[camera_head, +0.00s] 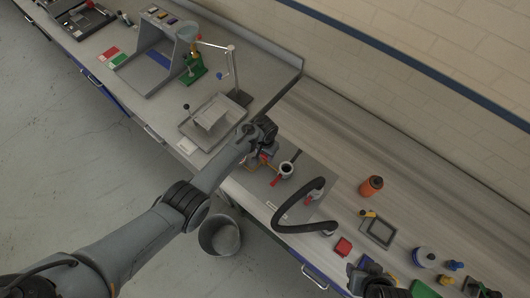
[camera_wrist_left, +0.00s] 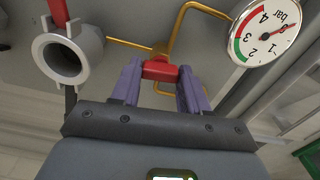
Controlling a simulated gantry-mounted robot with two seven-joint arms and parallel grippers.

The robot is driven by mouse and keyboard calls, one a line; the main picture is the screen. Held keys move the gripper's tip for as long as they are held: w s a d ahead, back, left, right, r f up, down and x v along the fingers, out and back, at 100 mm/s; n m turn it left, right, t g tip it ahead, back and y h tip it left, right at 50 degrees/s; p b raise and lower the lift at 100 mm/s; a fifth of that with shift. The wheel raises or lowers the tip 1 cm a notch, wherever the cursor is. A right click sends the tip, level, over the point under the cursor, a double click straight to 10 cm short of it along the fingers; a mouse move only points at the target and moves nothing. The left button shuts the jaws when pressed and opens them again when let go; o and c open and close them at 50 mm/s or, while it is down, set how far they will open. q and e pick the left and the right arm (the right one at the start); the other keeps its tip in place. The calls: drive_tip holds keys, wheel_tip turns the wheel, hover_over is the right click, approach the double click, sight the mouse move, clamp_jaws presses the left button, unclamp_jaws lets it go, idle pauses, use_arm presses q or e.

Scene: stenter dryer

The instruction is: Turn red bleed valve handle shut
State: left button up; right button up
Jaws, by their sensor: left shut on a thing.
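My left gripper (camera_wrist_left: 161,76) is shut on the red bleed valve handle (camera_wrist_left: 160,71), which sits between its two purple fingers in the left wrist view. Thin brass piping (camera_wrist_left: 180,40) runs behind and above the handle. A round pressure gauge (camera_wrist_left: 268,32) with a red needle and green and red bands is at the upper right of that view. In the head view my left gripper (camera_head: 262,155) reaches down to the piping on the bench, and my wrist hides most of the handle. A dark part at the bottom edge appears to be my right gripper (camera_head: 372,279); its fingers cannot be made out.
A grey open pipe fitting (camera_wrist_left: 66,56) with a red lever is left of my fingers in the wrist view. A black curved hose (camera_head: 290,207) lies to the right on the bench. An orange bottle (camera_head: 371,186) stands farther right. A bucket (camera_head: 219,236) stands on the floor.

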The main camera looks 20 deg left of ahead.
use_arm(q)
drive_tip(key=shift+m, duration=0.5)
drive_tip(key=o, duration=1.1)
drive_tip(key=shift+c, duration=0.2)
drive_tip(key=shift+r, duration=0.15)
wheel_tip(320, 180, up, 10)
drive_tip(key=p, duration=0.2)
drive_tip(key=shift+r, duration=0.25)
